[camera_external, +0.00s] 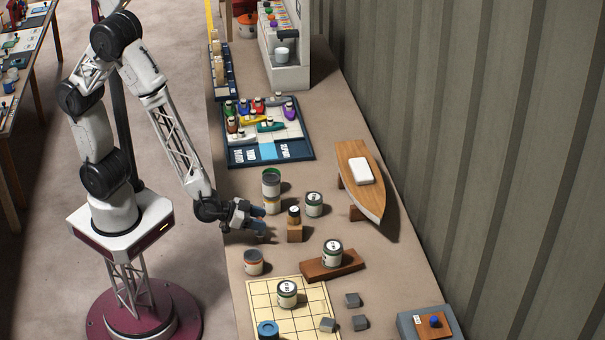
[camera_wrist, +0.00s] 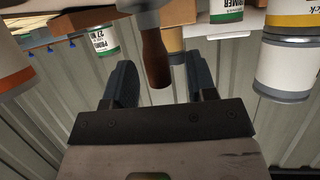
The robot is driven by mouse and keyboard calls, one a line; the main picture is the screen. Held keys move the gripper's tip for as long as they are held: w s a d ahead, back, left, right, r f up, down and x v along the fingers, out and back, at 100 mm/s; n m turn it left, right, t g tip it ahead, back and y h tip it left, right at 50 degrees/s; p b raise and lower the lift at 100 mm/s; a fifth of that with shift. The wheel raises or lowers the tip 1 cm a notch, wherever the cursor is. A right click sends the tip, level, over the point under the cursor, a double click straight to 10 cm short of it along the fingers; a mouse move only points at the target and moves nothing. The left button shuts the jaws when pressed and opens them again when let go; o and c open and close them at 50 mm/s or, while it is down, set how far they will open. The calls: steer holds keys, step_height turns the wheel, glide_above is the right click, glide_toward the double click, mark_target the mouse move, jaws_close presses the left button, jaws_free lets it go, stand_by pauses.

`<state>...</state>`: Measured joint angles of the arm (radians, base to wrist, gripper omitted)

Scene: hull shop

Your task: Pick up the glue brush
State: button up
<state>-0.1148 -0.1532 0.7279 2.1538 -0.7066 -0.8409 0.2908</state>
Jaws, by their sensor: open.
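In the wrist view, which shows the scene upside down, a brown handle (camera_wrist: 155,58), which looks like the glue brush's, hangs from a grey part at the top edge. Its free end lies between the two fingers of my gripper (camera_wrist: 161,85), with a gap visible on each side. My gripper is open and holds nothing. In the external view my gripper (camera_external: 264,226) reaches over the bench's left side, just left of a small wooden block (camera_external: 295,233) with a dark-topped jar (camera_external: 294,213). I cannot make out the brush clearly there.
Stacked cans (camera_external: 271,204) stand behind my gripper, and a green-labelled can (camera_external: 314,204) stands to the right. An orange-labelled can (camera_external: 253,262) is in front. A can (camera_external: 333,251) sits on a wooden board (camera_external: 350,265). A boat hull (camera_external: 355,160) stands near the wall.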

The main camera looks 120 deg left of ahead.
steer(key=shift+x, duration=1)
jaws_close()
steer(key=shift+r, duration=0.2)
steer(key=shift+r, duration=0.55)
step_height(320, 180, up, 2)
steer(key=shift+r, duration=0.1)
steer(key=s+d+r, duration=0.1)
steer(key=s+d, duration=0.3)
steer(key=s, duration=1.1)
steer(key=shift+s+r, duration=0.2)
steer(key=shift+s, duration=0.05)
